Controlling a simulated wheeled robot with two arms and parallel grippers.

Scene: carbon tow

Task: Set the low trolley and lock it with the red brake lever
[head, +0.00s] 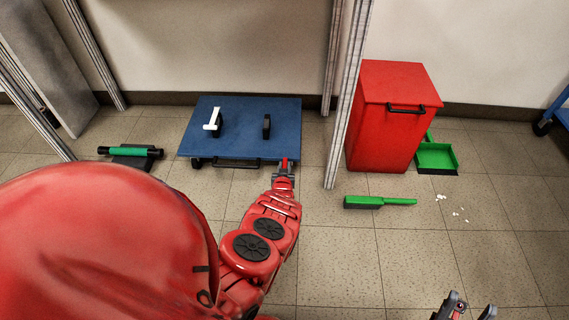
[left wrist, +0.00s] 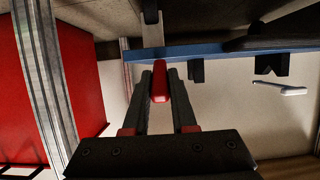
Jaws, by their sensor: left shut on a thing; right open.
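The low trolley has a blue deck (head: 240,143) and stands on the tiled floor by the back wall; its blue edge also shows in the left wrist view (left wrist: 215,48). Two black notched blocks (head: 267,127) stand on the deck. The red brake lever (left wrist: 159,82) is at the trolley's front right corner, between the fingers of my left gripper (left wrist: 160,95). In the head view my left gripper (head: 284,172) is shut on this lever at that corner. My right gripper (head: 468,309) is open and empty at the bottom edge.
A white angled piece (head: 213,120) sits by the left block. A green-banded black roller (head: 130,152) lies on the floor left. A metal post (head: 346,110) and red bin (head: 385,130) stand right of the trolley. A green brush (head: 380,202), dustpan (head: 437,156) and white bits (head: 458,212) lie right.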

